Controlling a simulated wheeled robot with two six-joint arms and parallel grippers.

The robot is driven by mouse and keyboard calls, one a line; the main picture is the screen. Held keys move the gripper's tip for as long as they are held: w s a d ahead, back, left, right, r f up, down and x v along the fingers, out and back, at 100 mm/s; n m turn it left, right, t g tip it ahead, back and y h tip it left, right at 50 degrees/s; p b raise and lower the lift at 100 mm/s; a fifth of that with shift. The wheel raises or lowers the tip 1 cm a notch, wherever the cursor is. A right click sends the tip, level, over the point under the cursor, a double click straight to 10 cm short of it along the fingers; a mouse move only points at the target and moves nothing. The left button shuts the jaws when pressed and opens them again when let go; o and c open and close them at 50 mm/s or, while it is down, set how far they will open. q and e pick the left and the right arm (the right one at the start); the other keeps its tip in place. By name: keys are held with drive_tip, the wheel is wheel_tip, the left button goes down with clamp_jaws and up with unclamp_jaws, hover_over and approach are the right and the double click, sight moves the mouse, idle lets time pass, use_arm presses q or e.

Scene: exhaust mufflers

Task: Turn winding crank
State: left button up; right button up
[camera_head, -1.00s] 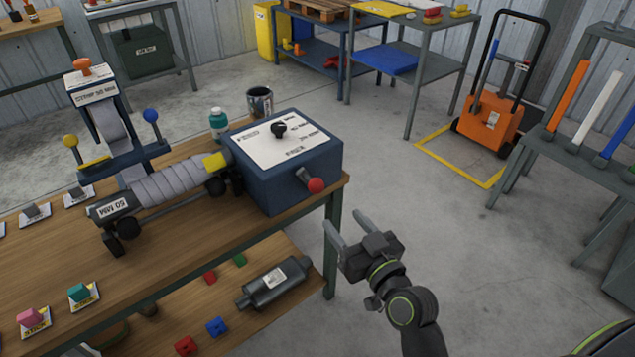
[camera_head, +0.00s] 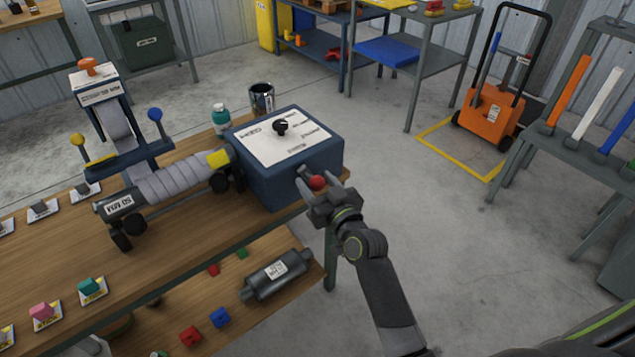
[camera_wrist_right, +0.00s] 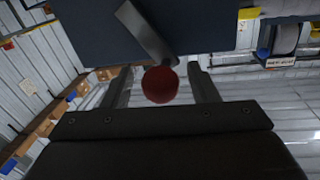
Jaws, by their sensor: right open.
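The winding crank is a short grey arm with a red ball knob (camera_head: 317,182) on the right side of the dark blue box (camera_head: 277,185). A white labelled plate with a black knob (camera_head: 280,127) is on the box's top. My right gripper (camera_head: 319,184) is open at the crank, its fingers on either side of the red knob. In the right wrist view the red knob (camera_wrist_right: 160,84) sits between the two open fingers, with visible gaps on both sides. The grey crank arm (camera_wrist_right: 145,34) runs up from it to the box. My left gripper is not in view.
A wrapped grey muffler (camera_head: 170,184) lies on the wooden bench left of the box. A teal bottle (camera_head: 221,119) and a metal can (camera_head: 261,98) stand behind it. A dark muffler (camera_head: 276,276) lies on the lower shelf.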

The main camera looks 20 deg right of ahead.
drive_tip(key=shift+c, duration=0.4)
clamp_jaws()
drive_tip(key=shift+r, duration=0.1)
